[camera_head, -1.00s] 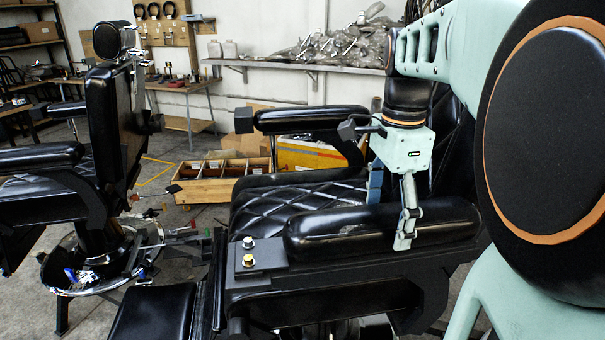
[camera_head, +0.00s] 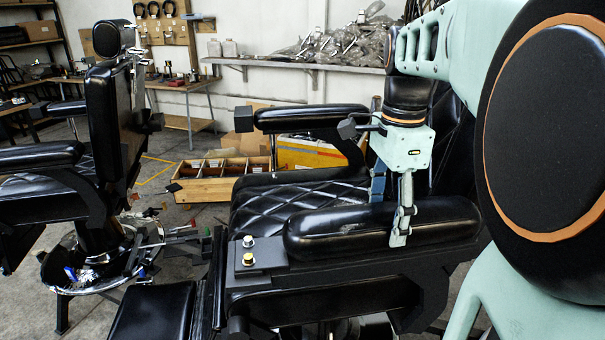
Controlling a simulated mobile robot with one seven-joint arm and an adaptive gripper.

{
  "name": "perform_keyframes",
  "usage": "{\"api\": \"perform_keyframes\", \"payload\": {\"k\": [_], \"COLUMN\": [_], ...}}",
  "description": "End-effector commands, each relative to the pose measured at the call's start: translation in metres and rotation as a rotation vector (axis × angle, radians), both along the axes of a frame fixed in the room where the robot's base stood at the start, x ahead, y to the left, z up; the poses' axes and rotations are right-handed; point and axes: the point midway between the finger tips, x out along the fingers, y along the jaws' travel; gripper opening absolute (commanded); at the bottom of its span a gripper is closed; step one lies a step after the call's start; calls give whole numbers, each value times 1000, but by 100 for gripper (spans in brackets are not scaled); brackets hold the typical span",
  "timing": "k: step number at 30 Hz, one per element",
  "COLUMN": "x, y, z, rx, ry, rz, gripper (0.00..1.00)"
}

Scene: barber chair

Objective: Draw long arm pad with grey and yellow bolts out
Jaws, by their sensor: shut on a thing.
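The long black arm pad (camera_head: 335,231) lies along the near armrest of the barber chair. A silver-grey bolt (camera_head: 248,241) and a yellow bolt (camera_head: 248,259) stand on the dark plate (camera_head: 268,262) just left of the pad's left end. My gripper (camera_head: 389,212) points down over the pad, right of its middle. Its near finger rests on the pad's front side. The other finger is behind the pad, its lower part hidden. The gripper is shut across the pad. The pad's underside seat is not clearly visible.
The chair's far armrest (camera_head: 310,117) and quilted seat (camera_head: 290,205) lie behind the pad. A second barber chair (camera_head: 112,130) stands at left. A wooden crate (camera_head: 208,190) and a yellow box (camera_head: 310,155) are on the floor behind. Space above the near armrest's left end is free.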

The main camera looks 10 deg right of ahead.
Motion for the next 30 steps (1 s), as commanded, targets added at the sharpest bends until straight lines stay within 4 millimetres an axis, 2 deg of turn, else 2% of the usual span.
{"api": "perform_keyframes", "payload": {"k": [1, 4, 17, 30], "x": [0, 0, 0, 0], "y": [0, 0, 0, 0], "z": [0, 0, 3, 21], "rx": [0, 0, -1, -1], "ry": [1, 1, -3, -3], "rz": [0, 0, 0, 0], "gripper": [30, 21, 21, 21]}}
